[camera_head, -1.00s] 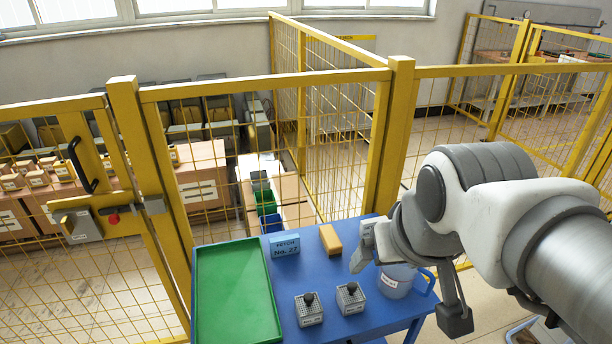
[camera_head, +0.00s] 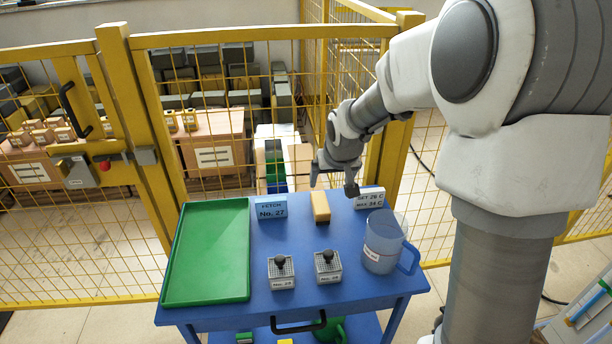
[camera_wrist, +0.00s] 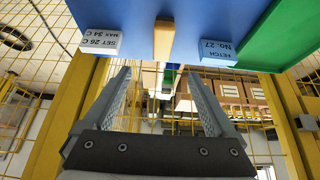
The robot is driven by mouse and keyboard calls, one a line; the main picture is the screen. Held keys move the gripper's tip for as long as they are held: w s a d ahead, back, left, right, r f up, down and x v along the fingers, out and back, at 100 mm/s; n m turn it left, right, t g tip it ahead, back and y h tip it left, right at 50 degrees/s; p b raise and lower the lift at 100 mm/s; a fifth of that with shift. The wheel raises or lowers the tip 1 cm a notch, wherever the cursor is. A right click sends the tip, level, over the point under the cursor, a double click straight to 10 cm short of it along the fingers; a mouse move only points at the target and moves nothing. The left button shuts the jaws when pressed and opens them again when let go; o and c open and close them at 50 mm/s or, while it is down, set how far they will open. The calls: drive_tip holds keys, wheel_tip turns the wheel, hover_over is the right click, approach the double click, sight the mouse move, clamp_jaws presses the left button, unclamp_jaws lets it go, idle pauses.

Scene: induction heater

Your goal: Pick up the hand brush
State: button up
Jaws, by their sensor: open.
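My gripper (camera_head: 333,184) is open and empty, just above and behind the bar at the table's back edge. In the wrist view my gripper (camera_wrist: 158,74) has its two fingers wide apart, with the bar beyond their tips, apart from them.
A "FETCH No. 27" sign (camera_head: 271,209) stands left of the bar, a "SET 26 C" sign (camera_head: 369,198) right. Yellow mesh fencing (camera_head: 270,33) stands behind.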

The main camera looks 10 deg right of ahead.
sight(321, 203)
drive_tip(key=b+x, duration=0.2)
drive_tip(key=x, duration=1.1)
drive_tip(key=shift+w+a+f, duration=0.15)
drive_tip(key=shift+f, duration=0.05)
drive_tip(key=shift+a+b+x, duration=0.15)
drive_tip(key=shift+b+x, duration=0.1)
drive_tip(key=shift+x, duration=1.05)
drive_tip(key=shift+a+b+x, duration=0.1)
drive_tip(key=shift+b+x, duration=0.1)
drive_tip(key=shift+x, duration=1.1)
drive_tip(key=shift+f+b, duration=0.25)
drive_tip(key=shift+b, duration=0.1)
clamp_jaws()
